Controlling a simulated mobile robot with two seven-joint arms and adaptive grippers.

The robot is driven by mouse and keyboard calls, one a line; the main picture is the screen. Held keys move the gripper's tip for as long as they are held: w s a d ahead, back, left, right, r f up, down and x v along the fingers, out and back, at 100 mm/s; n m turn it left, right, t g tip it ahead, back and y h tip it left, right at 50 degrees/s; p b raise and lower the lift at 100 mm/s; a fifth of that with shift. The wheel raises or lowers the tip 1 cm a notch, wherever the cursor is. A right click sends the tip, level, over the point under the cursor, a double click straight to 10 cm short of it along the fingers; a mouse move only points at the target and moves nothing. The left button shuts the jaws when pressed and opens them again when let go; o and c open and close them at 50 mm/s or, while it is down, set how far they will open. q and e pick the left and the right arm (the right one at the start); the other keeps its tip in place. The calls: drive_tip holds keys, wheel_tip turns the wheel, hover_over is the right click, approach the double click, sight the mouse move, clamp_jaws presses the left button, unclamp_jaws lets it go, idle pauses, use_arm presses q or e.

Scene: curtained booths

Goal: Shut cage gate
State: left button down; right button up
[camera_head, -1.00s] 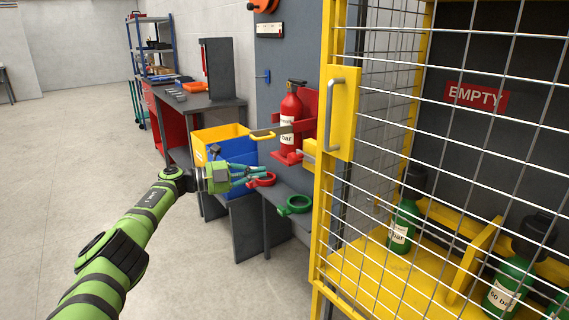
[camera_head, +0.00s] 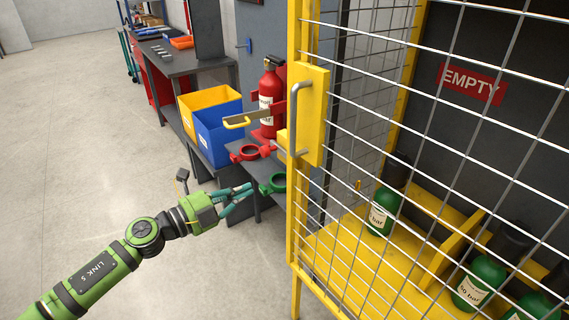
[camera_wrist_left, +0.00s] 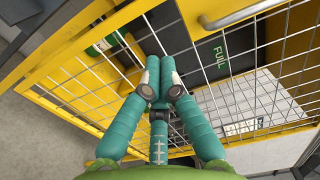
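The cage gate (camera_head: 420,170) is a wire-mesh panel with a yellow frame on the right of the head view. Its grey bar handle (camera_head: 299,118) sits on a yellow plate near the left edge. I cannot tell whether the gate is fully against the cage frame. My left gripper (camera_head: 247,190) is left of and lower than the handle, apart from it, and empty. In the left wrist view its teal fingers (camera_wrist_left: 160,68) come together at the tips with mesh and yellow bars behind them. My right gripper is not in view.
Green bottles (camera_head: 384,212) stand inside the cage below an EMPTY sign (camera_head: 470,84). A FULL sign (camera_wrist_left: 216,57) shows in the left wrist view. Open floor (camera_head: 80,150) lies left.

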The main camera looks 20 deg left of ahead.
use_arm(q)
drive_tip(key=p, duration=0.2)
approach(297, 166)
drive_tip(key=p+x, duration=0.1)
drive_tip(key=x, duration=0.4)
drive_tip(key=shift+w+d+r+p, duration=0.15)
drive_tip(key=shift+w+p, duration=0.05)
drive_tip(key=shift+p, duration=0.1)
drive_tip(key=shift+w+d, duration=0.2)
drive_tip(key=shift+w, duration=0.15)
drive_tip(key=shift+w+d, duration=0.25)
drive_tip(key=shift+w, duration=0.1)
